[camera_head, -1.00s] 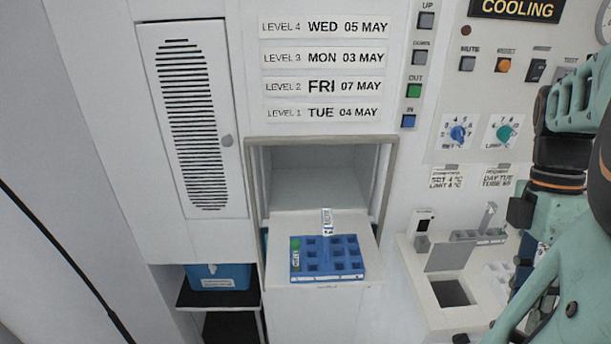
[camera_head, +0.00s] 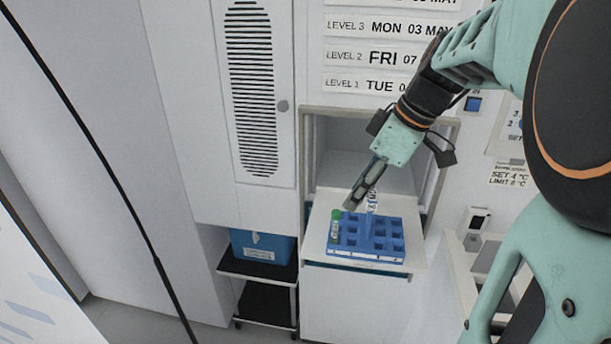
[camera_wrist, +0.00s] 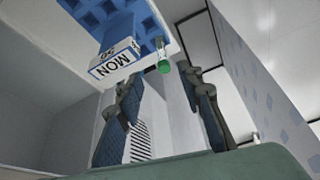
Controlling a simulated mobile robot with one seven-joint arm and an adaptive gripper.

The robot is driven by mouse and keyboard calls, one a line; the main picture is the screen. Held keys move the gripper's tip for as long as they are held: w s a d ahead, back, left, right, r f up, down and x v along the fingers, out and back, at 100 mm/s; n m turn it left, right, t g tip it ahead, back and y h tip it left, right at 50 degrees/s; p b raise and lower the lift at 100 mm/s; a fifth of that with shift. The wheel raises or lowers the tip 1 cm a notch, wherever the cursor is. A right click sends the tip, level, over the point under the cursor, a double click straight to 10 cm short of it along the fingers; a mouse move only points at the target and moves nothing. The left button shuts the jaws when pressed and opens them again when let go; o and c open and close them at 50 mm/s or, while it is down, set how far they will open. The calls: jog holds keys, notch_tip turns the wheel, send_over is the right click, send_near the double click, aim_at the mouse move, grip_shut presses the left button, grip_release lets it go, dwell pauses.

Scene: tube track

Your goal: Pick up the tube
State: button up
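The tube (camera_head: 335,228) has a green cap and a pale labelled body. It stands at the left end of a blue rack (camera_head: 372,250) on the pulled-out white shelf. My gripper (camera_head: 353,203) is above the rack's back left part, pointing down and left, close to the tube's cap. In the wrist view, the green cap (camera_wrist: 164,66) shows just beyond and between the two fingertips of my gripper (camera_wrist: 158,80). The fingers are apart with nothing between them. The tube's lower part is hidden in the rack.
The open compartment (camera_head: 345,150) is behind the shelf. A blue box (camera_head: 262,246) sits on a black stand (camera_head: 262,268) at lower left. The other rack holes look empty.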

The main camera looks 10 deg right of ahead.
aim_at(339, 213)
jog(key=x, duration=0.8)
jog(key=shift+a+f+p, duration=0.15)
jog(key=shift+a+p, duration=0.25)
jog(key=shift+a, duration=0.1)
jog(key=shift+w+a+f, duration=0.1)
jog(key=shift+f, duration=0.3)
grip_shut()
